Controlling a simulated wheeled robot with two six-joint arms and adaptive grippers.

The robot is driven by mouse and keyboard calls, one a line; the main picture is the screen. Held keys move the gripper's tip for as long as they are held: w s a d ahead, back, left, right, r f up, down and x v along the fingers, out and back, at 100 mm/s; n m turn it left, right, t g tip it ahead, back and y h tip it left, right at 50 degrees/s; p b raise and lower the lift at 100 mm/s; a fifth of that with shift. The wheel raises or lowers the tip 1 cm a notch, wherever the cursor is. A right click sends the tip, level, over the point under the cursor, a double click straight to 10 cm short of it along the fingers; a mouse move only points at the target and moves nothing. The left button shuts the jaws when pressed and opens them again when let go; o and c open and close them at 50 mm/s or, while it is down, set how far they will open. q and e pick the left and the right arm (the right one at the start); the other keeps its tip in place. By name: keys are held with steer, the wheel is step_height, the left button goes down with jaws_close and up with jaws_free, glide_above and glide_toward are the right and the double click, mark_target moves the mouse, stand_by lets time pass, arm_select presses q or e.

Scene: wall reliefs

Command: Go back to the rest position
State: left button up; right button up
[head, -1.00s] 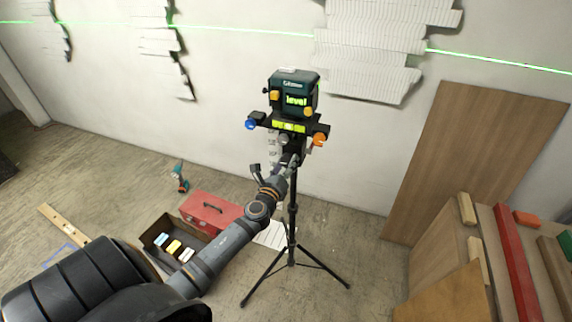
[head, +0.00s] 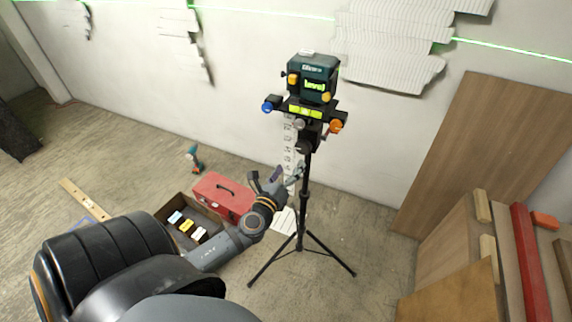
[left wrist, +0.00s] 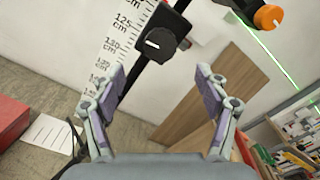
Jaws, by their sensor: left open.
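My left gripper (head: 284,178) is open and empty, in front of the tripod's post and below the laser level's knobs. In the left wrist view its two fingers (left wrist: 158,105) stand wide apart with nothing between them. The green laser level (head: 313,80) sits on the tripod (head: 302,205); its screen reads "level". A blue knob (head: 270,104) and an orange knob (head: 337,126) are on its mount. In the left wrist view a black knob (left wrist: 158,44) with a white mark and the orange knob (left wrist: 268,17) show close above the fingers. My right gripper is not in view.
A red toolbox (head: 222,196) and an open box (head: 160,213) with small coloured items stand on the floor left of the tripod. A wooden board (head: 485,150) leans on the wall at right. A bench with planks (head: 530,265) is at lower right.

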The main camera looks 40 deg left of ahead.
arm_select(q)
steer(key=shift+v, duration=1.2)
steer(key=s+a+f+n+g, duration=0.2)
steer(key=s+f+n+g, duration=0.15)
steer(key=f, duration=0.75)
steer(key=s+a+f+n+g, duration=0.2)
steer(key=s+f+n, duration=0.2)
steer(key=f, duration=0.6)
steer(key=s+a+f+n+g, duration=0.1)
steer(key=s+f+n+g, duration=0.25)
steer(key=f, duration=0.75)
steer(key=s+d+f+n+g+h, duration=0.1)
steer(key=s+d+f+n+g, duration=0.1)
steer(key=s+f+n, duration=0.3)
steer(key=s+d+f+n+g+h, duration=0.1)
steer(key=s+d+f+n+g, duration=0.1)
steer(key=s+d+f+n, duration=0.3)
steer(key=s+d+f+n+g+h, duration=0.1)
steer(key=s+d+f+n+g, duration=0.2)
steer(key=s+f, duration=0.6)
steer(key=s+d+n, duration=0.1)
steer(key=s, duration=0.6)
steer(key=shift+f+n+h, duration=0.3)
steer(key=shift+f+n, duration=0.1)
steer(key=shift+d, duration=0.1)
